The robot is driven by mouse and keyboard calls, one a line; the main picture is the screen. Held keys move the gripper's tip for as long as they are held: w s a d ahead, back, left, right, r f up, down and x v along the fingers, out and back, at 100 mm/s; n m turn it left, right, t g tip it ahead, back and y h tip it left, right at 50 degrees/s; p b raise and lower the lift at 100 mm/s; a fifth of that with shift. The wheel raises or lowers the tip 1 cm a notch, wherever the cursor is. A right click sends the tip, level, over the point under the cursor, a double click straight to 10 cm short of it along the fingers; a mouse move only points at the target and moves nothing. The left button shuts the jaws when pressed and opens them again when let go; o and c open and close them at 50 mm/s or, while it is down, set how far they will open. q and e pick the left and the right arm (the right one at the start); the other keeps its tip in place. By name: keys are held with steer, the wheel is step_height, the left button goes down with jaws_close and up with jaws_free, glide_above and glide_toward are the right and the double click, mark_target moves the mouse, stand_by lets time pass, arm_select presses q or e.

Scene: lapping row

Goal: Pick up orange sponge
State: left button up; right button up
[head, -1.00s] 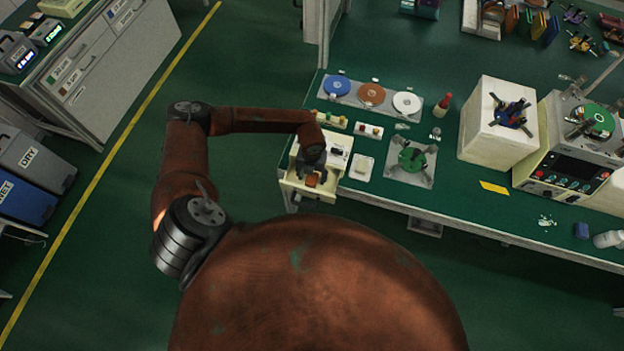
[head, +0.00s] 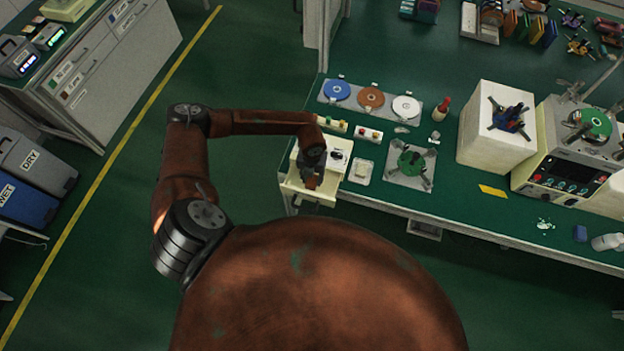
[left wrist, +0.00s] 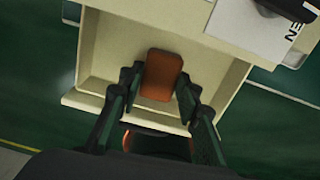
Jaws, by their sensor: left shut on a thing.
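The orange sponge (left wrist: 161,75) shows between my left fingertips in the left wrist view, over the inside of an open cream tray or drawer (left wrist: 104,48). In the head view only a small part of the sponge (head: 311,183) shows beneath the gripper. My left gripper (head: 312,176) is shut on the sponge; its fingers (left wrist: 158,88) are on both sides of the near part of the sponge. I cannot tell whether the sponge touches the tray floor. My right gripper is not in view.
The cream tray (head: 309,195) sits at the left end of the green bench. To its right are a white dish (head: 362,172) and a plate with a green fixture (head: 411,162). Coloured discs (head: 371,97) lie behind. Open floor is left of the bench.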

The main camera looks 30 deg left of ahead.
arm_select(q)
steer(key=s+d+r+p, duration=0.9)
steer(key=d+r+p, duration=0.1)
steer(key=r+p, duration=0.1)
steer(key=shift+d+r+p, duration=0.3)
steer(key=shift+d, duration=0.05)
steer(key=shift+s, duration=0.1)
steer(key=o, duration=0.3)
steer(key=c, duration=0.4)
steer(key=shift+f, duration=0.1)
steer(key=shift+c, duration=0.5)
